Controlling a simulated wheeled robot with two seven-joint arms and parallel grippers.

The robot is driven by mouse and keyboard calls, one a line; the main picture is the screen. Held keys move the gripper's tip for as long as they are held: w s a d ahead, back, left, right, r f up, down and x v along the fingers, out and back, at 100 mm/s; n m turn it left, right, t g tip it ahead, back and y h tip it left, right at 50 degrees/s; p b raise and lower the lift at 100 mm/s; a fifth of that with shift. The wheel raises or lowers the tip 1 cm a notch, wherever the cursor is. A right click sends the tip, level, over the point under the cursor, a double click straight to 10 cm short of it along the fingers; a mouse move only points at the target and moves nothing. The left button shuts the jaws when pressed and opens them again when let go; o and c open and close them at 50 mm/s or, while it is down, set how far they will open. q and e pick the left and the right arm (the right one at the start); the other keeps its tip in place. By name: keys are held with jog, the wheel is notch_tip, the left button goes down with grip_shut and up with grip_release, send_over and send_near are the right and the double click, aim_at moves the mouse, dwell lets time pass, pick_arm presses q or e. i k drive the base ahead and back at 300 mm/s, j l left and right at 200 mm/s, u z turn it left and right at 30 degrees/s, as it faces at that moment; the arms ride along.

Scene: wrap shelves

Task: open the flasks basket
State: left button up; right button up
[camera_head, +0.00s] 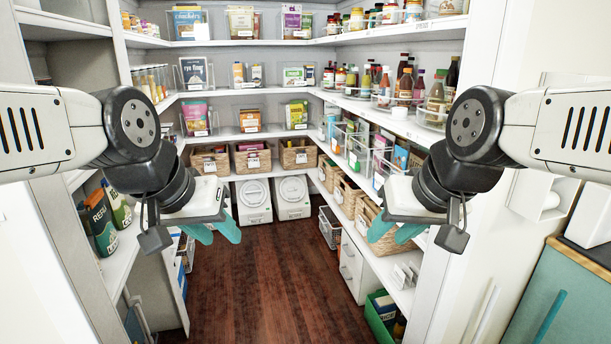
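Three wicker baskets with small labels stand on the low back shelf: a left one (210,162), a middle one (253,159) and a right one (297,155). More wicker baskets (347,196) stand along the low right shelf. The labels are too small to read, so I cannot tell which is the flasks basket. My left gripper (214,233) hangs at the left with its teal fingers apart, empty. My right gripper (394,234) hangs at the right, fingers apart and empty, partly covering a right-hand basket. Both grippers are well in front of the back baskets.
Shelves with jars, bottles and boxes line three sides. Two white lidded containers (292,197) stand below the back baskets. A dark wire crate (330,228) and a green bin (381,318) are low on the right. The wooden floor (270,280) between the shelves is clear.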

aim_at(346, 200)
jog(key=i+u, duration=0.4)
jog(key=i, duration=1.65)
jog(key=i+j+z, duration=0.2)
jog(key=i, duration=0.3)
jog(key=i+j+z, duration=0.25)
jog(key=i, duration=0.25)
jog(key=i+j+z, duration=0.2)
jog(key=i, duration=0.3)
jog(key=i+l, duration=0.1)
jog(key=l, duration=0.15)
